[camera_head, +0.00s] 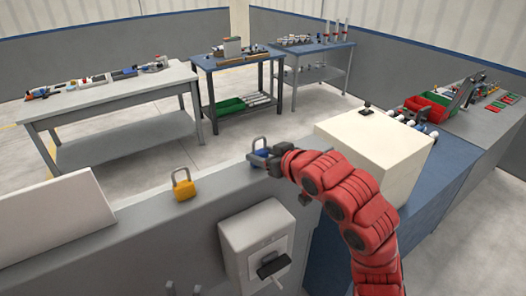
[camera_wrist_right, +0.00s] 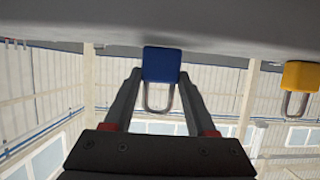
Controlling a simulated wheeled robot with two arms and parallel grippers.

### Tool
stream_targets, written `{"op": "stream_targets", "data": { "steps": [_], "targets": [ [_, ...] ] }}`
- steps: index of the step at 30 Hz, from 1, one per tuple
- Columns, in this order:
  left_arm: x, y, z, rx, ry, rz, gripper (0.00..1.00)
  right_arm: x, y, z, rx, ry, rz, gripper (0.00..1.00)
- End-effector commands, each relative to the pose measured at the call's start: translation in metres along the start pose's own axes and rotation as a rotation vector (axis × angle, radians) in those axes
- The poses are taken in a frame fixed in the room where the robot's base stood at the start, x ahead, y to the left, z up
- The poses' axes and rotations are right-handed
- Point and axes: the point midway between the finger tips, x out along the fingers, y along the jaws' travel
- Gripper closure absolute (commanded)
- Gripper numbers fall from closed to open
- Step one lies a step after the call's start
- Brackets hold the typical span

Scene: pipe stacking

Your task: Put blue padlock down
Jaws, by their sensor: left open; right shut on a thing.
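The blue padlock (camera_head: 260,159) is at the top of the low grey wall, with its shackle up. My right gripper (camera_head: 267,161) is at the padlock, coming in from the right on the red arm. In the right wrist view, which looks upside down, the blue padlock (camera_wrist_right: 161,65) sits between the two fingers of my right gripper (camera_wrist_right: 160,78). Its body reaches the grey ledge (camera_wrist_right: 225,25); I cannot tell whether it bears its weight there. My right gripper is shut on it. My left gripper is not in view.
A yellow padlock (camera_head: 183,187) stands on the wall top to the left; it also shows in the right wrist view (camera_wrist_right: 300,75). A cream box (camera_head: 375,150) stands right of my gripper. A white wall-mounted box (camera_head: 257,240) is below. Tables with parts stand behind.

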Motion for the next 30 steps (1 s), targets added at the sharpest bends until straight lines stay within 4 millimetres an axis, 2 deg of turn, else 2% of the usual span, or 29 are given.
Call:
{"op": "stream_targets", "data": {
  "steps": [7, 8, 12, 20, 23, 26, 30],
  "targets": [
    [-0.005, 0.000, 0.001, 0.000, 0.000, 0.000, 0.50, 0.002, -0.001, 0.005, 0.001, 0.002, -0.002, 1.00],
    [-0.004, 0.000, 0.001, 0.000, 0.000, 0.000, 0.50, 0.002, -0.001, 0.004, 0.001, 0.001, -0.002, 0.38],
    [-0.004, 0.000, 0.001, 0.000, 0.000, 0.000, 0.50, 0.001, 0.000, 0.003, 0.001, 0.001, -0.001, 0.13],
    [-0.003, 0.000, 0.001, 0.000, 0.000, 0.000, 0.50, 0.001, 0.000, 0.003, 0.001, 0.001, -0.001, 0.13],
    [0.002, 0.000, 0.000, 0.000, 0.000, 0.000, 0.50, -0.001, 0.000, -0.003, 0.000, 0.001, 0.000, 0.13],
    [-0.007, 0.000, 0.001, 0.000, 0.000, 0.000, 0.50, -0.012, 0.001, 0.000, 0.001, 0.008, 0.000, 0.13],
    [-0.018, 0.001, 0.003, 0.000, 0.000, 0.000, 0.50, -0.040, 0.001, 0.000, -0.001, 0.009, 0.001, 0.13]
  ]
}}
